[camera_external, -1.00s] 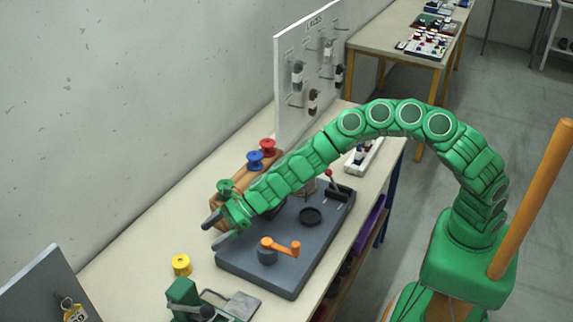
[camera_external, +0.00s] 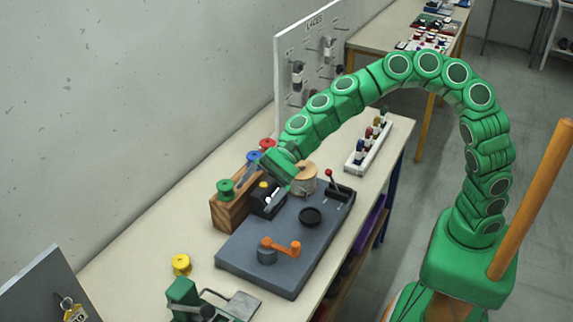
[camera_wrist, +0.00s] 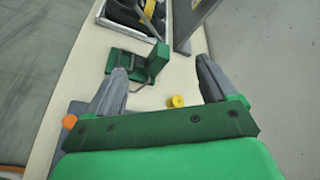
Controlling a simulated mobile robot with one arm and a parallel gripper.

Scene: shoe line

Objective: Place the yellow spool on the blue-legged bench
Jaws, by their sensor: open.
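The yellow spool (camera_external: 181,264) stands on the pale top of the near bench (camera_external: 130,262), left of the grey base plate. This bench shows a blue leg (camera_external: 391,190) at its far right. In the wrist view the spool (camera_wrist: 177,101) appears between my fingers, but lies well beyond them on the bench top. My gripper (camera_external: 257,185) is open and empty, above the wooden spool rack. It also shows open in the wrist view (camera_wrist: 160,68). Its fingertips are partly hard to make out in the external view.
The wooden rack (camera_external: 230,212) holds green, blue and red spools. The grey plate (camera_external: 285,275) carries an orange crank (camera_external: 280,246) and a lever. A green clamp (camera_external: 184,295) stands near the yellow spool. A white pegboard (camera_external: 300,55) rises behind. Another bench (camera_external: 385,35) has yellow legs.

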